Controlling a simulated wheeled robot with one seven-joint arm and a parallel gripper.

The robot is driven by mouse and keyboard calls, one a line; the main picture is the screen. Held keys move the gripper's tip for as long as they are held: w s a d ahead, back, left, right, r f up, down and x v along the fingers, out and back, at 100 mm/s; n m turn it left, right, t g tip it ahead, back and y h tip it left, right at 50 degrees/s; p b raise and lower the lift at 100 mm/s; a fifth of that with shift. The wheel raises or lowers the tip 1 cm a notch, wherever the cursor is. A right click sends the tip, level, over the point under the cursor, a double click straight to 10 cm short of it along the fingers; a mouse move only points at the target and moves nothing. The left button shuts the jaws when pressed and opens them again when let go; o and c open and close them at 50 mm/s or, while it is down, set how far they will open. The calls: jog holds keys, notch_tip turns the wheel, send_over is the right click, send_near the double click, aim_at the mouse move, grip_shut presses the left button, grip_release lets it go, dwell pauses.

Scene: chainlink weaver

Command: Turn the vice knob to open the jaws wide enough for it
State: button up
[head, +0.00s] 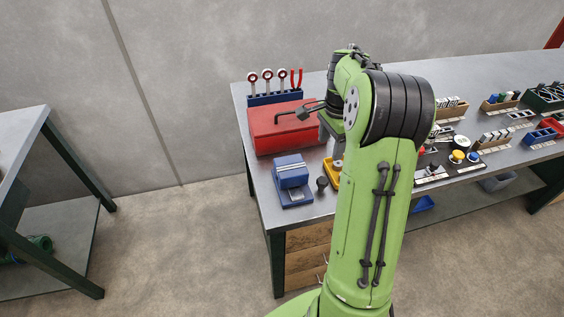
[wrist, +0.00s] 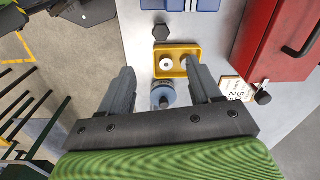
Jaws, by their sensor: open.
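The blue vice (head: 291,176) sits on the near left corner of the bench in the head view; only its blue edge (wrist: 180,4) shows at the top of the wrist view. A dark six-sided knob (wrist: 160,32) stands beside the vice, apart from it; it also shows in the head view (head: 322,183). My gripper (wrist: 158,66) is open, fingers apart, over the bench near a yellow tray (wrist: 157,54). A blue-grey round piece (wrist: 163,95) shows between the fingers; whether they touch it I cannot tell. The knob is beyond the fingertips.
The yellow tray holds a white ring and a brass-coloured piece. A red toolbox (head: 272,132) with a dark handle stands behind the vice, with a tool rack (head: 275,98) behind it. Small bins and buttons fill the bench to the right of my arm.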

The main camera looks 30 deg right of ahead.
aim_at(322, 180)
jog(key=f, duration=0.5)
jog(key=f+b, duration=0.1)
jog(key=f, duration=0.4)
jog(key=f+b, duration=0.1)
jog(key=f, duration=0.4)
jog(key=shift+w+f, duration=0.4)
jog(key=c, duration=1)
jog(key=shift+c, duration=0.2)
jog(key=shift+n, duration=0.4)
